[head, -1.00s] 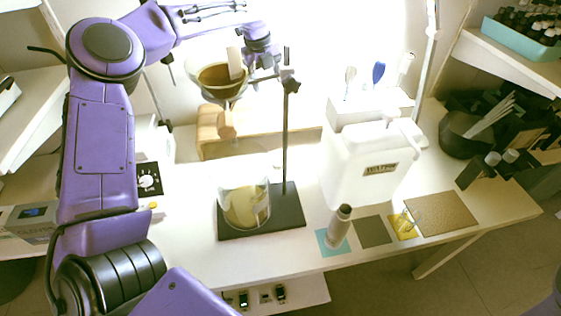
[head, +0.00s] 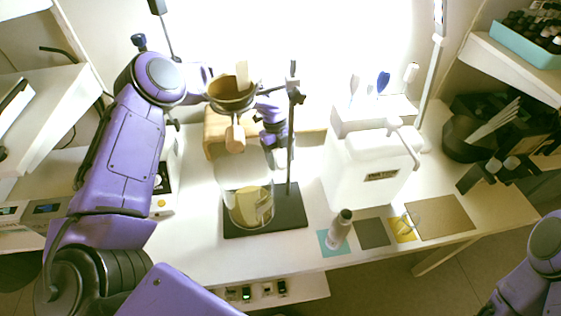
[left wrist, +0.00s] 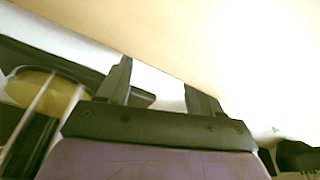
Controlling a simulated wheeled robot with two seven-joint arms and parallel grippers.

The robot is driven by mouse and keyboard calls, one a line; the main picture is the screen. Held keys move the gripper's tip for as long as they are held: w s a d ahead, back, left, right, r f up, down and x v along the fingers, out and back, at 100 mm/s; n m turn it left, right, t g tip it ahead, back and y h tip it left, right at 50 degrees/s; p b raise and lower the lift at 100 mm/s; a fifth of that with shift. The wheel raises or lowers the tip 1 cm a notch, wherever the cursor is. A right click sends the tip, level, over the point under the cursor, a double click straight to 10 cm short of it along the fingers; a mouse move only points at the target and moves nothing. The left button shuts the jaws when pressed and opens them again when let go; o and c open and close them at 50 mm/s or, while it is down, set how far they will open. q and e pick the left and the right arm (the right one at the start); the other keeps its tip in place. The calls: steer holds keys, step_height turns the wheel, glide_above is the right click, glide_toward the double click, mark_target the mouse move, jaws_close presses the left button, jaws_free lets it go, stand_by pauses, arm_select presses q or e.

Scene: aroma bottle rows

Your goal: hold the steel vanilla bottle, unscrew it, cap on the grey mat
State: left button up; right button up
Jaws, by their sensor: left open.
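The steel bottle (head: 338,232) stands upright on a teal mat (head: 327,249) near the table's front edge, with a dark top. The grey mat (head: 372,233) lies bare just right of it. My left gripper is behind the stand's pole, left of and behind the bottle; its fingers are not clear in the head view. In the left wrist view my left gripper (left wrist: 157,82) is open, with nothing between its two fingers. The bottle does not show in that view. My right arm shows at the lower right of the head view, but its gripper is out of view.
A stand with a dark base (head: 292,210) and tall pole holds a glass beaker (head: 250,208). A white jug (head: 365,172) stands behind the bottle.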

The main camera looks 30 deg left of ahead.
arm_select(q)
steer(key=shift+d+f, duration=0.15)
steer(key=shift+f, duration=0.3)
steer(key=c, duration=1.2)
steer(key=shift+r, duration=0.1)
